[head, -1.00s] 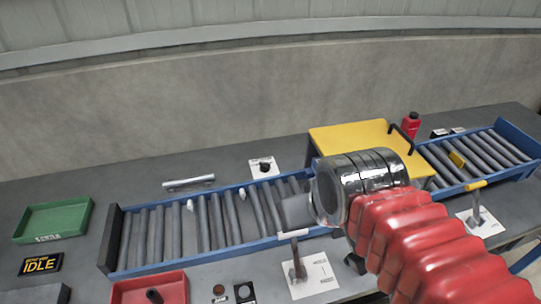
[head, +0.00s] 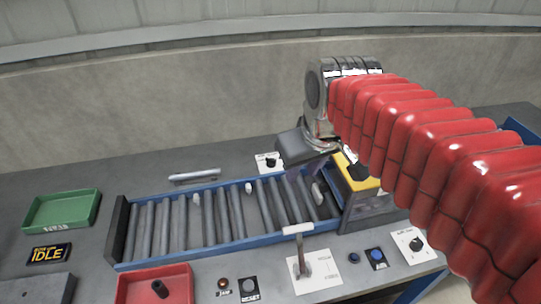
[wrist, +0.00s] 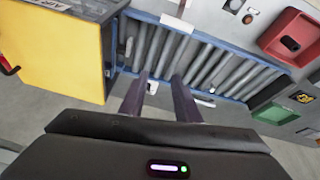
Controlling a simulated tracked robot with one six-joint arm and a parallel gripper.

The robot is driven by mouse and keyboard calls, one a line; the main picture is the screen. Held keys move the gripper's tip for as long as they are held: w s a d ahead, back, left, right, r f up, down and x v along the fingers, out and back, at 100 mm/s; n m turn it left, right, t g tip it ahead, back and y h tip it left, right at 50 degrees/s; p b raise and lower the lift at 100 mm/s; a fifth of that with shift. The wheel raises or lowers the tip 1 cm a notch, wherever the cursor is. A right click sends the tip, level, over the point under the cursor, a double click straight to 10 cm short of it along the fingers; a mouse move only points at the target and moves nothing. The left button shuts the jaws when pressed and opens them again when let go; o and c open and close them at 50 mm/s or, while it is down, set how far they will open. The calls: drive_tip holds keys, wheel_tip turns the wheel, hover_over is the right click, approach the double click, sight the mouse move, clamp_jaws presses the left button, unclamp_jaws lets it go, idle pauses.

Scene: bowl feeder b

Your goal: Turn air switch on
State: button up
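Two black rotary knobs on white plates show in the head view: one knob (head: 270,162) behind the roller conveyor, one knob (head: 416,243) at the front right. Their labels are too small to read, so I cannot tell which is the air switch. My gripper (wrist: 160,88) is open and empty, its two dark fingers apart above the rollers in the wrist view. In the head view its grey body hangs over the conveyor's right part, just right of the rear knob. My red-sleeved arm hides much of the right side.
A roller conveyor (head: 181,257) with blue rails crosses the bench. The yellow-topped box (wrist: 58,55) stands at its end. A lever (head: 302,256), blue buttons (head: 376,254), a red tray (head: 126,290) and a green tray (head: 62,193) surround it. An IDLE sign (head: 48,254) stands left.

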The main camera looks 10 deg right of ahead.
drive_tip(key=w+r+n+g, duration=0.1)
drive_tip(key=w+n, duration=0.1)
drive_tip(key=w, duration=0.6)
drive_tip(key=n+g, duration=0.3)
drive_tip(key=n, duration=0.2)
hover_over(272, 159)
wheel_tip(272, 159, down, 10)
drive_tip(key=shift+r, duration=0.15)
wheel_tip(272, 159, down, 14)
drive_tip(key=shift+r, duration=0.1)
clamp_jaws()
idle(0.4)
